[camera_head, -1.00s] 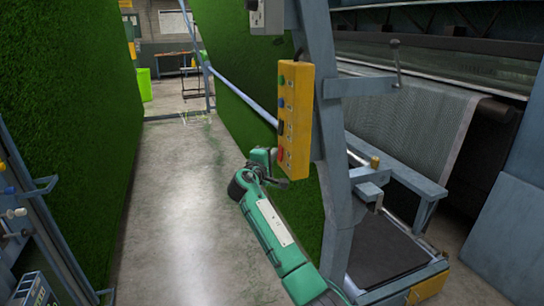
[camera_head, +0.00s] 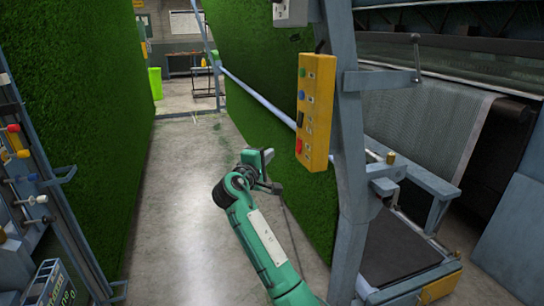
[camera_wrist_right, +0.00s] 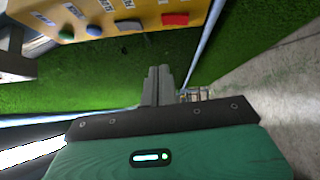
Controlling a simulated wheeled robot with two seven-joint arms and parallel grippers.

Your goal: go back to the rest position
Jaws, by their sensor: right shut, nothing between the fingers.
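My right arm is green and reaches up from the bottom of the head view. Its right gripper (camera_head: 275,188) is in front of the turf, a little left of and below the yellow control box, and apart from it. In the right wrist view the gripper's fingers (camera_wrist_right: 158,85) are together with nothing between them. The yellow control box (camera_head: 316,112) hangs by the grey-blue post, with several coloured buttons. It also shows at the top of the right wrist view (camera_wrist_right: 125,18), with green, blue and red buttons. My left gripper is not in view.
A green turf sheet (camera_head: 75,110) stands at the left and another (camera_head: 255,60) behind the control box. A grey-blue post (camera_head: 347,150) and machine frame stand at the right. A rack (camera_head: 40,190) with coloured handles is at the left edge. The concrete floor (camera_head: 180,220) between is clear.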

